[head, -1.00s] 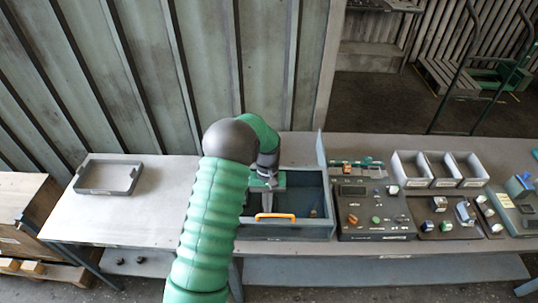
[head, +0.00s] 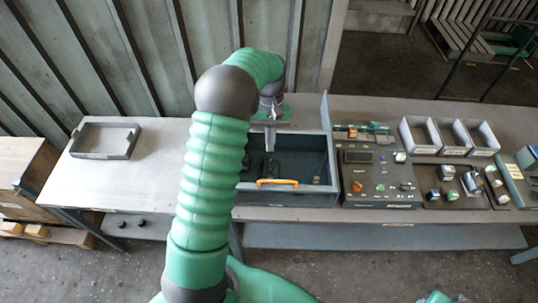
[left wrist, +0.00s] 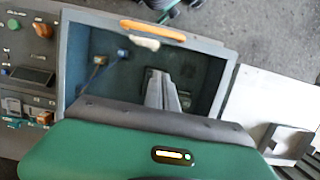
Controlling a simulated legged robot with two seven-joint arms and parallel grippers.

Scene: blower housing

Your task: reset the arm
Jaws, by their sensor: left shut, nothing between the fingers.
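My left gripper (head: 270,146) points down above the left part of an open dark box with an orange handle (head: 277,182). Its fingers (left wrist: 163,92) are together with nothing between them. A dark part (head: 270,168) lies on the box floor below the fingers; in the left wrist view it is partly hidden behind them. The box (left wrist: 216,48) fills the middle of the left wrist view. My right gripper is not in view.
A control panel (head: 376,185) stands right of the box, with grey bins (head: 452,137) beyond. A shallow tray (head: 105,141) sits on the left of the table (head: 110,178), with bare surface around it. Small blue-tipped parts (left wrist: 97,62) lie inside the box.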

